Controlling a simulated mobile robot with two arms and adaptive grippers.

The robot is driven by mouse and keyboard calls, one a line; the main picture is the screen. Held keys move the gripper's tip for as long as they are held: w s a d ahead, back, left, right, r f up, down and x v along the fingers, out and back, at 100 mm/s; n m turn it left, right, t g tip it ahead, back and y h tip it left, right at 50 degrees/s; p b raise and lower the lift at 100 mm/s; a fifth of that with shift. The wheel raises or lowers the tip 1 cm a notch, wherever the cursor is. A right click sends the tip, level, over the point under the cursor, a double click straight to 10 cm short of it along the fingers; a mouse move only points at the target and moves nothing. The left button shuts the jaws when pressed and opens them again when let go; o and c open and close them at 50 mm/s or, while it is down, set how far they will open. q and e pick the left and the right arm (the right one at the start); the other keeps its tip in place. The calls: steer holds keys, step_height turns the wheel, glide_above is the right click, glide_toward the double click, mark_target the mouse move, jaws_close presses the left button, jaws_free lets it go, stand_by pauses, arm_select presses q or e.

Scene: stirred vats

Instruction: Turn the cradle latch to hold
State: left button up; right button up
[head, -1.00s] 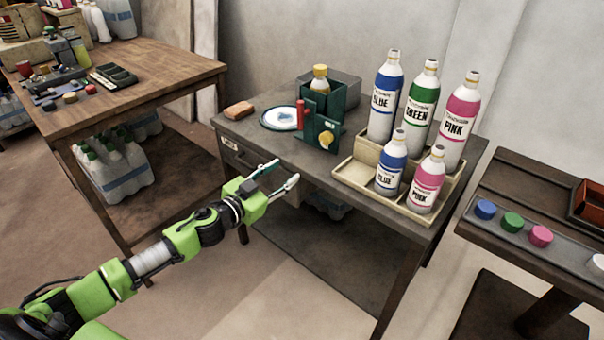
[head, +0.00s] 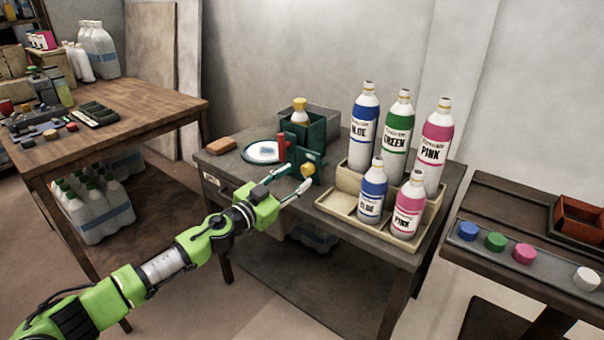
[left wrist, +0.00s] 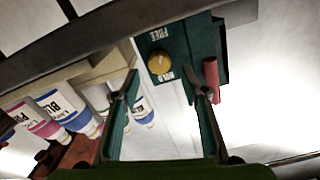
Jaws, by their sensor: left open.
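The green cradle (head: 317,158) stands on the middle table and holds a bottle with a yellow cap (head: 299,112). On its front is a round yellow knob (head: 307,170), which looks like the latch. In the left wrist view the knob (left wrist: 159,63) sits between the words FREE and HOLD; I cannot tell which one it points to. A red handle (head: 281,149) stands upright at the cradle's side. My left gripper (head: 297,183) is open and empty, its fingertips close to the knob, one on either side in the left wrist view (left wrist: 163,88). Contact is unclear. My right gripper is not in view.
A two-step tray (head: 408,240) with several labelled bottles stands right of the cradle. A grey bin (head: 325,115) stands behind. Colored caps sit on the right table.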

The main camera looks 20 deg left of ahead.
mark_target(305, 171)
arm_select(q)
steer(key=shift+x, duration=2)
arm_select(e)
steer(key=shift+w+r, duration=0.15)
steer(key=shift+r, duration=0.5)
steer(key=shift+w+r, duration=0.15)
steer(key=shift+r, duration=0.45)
arm_select(q)
steer(key=c, duration=1.1)
